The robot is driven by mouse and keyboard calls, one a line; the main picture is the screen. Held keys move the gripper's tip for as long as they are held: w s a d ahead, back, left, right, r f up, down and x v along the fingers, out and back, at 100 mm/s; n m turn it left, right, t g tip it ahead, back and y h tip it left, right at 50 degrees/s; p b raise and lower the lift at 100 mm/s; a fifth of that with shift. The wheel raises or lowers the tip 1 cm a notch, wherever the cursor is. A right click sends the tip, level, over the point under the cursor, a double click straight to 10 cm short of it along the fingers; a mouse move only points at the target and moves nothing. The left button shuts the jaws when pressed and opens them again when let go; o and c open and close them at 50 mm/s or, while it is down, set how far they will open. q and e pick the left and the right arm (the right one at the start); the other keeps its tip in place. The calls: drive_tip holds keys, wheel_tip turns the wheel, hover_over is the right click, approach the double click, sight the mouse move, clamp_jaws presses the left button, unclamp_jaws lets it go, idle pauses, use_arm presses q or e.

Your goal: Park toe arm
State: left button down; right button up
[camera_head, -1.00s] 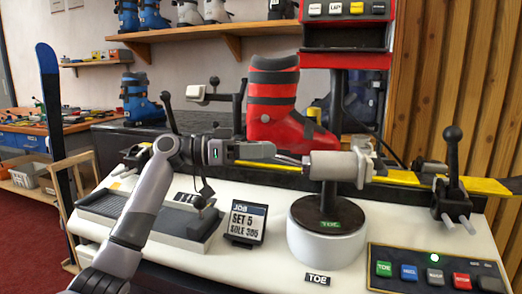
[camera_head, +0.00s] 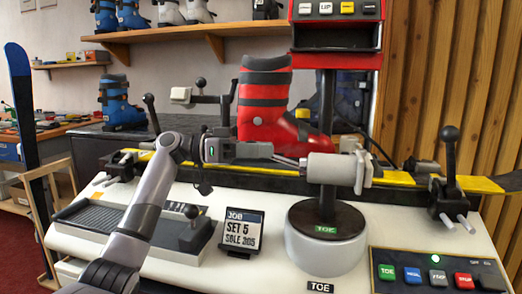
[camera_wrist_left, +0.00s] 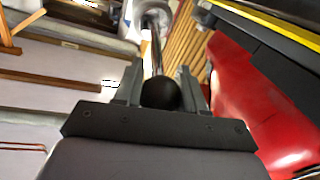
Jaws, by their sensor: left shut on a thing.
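The toe arm is a pale cylindrical head (camera_head: 335,168) on a dark post, above a round white base (camera_head: 326,250) labelled TOE. A thin metal rod reaches left from the head. My left gripper (camera_head: 268,151) is at the rod's left end, in front of the red boot (camera_head: 264,100). In the left wrist view my left gripper (camera_wrist_left: 160,88) is shut on a black ball knob (camera_wrist_left: 160,94) at the end of the rod. The red boot (camera_wrist_left: 265,110) is at the right there, apart from the fingers. My right gripper is not in view.
A yellow ski (camera_head: 480,184) runs behind the post. A black-knobbed lever clamp (camera_head: 450,175) stands at right. A button panel (camera_head: 438,272) lies front right. A job card (camera_head: 241,229) and grey lever plate (camera_head: 140,222) are left of the base.

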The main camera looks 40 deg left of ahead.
use_arm(q)
drive_tip(key=shift+w, duration=0.1)
idle(0.4)
drive_tip(key=c, duration=0.8)
unclamp_jaws()
drive_tip(key=shift+o, duration=0.6)
drive_tip(key=shift+w+f, duration=0.1)
drive_tip(key=v, duration=0.7)
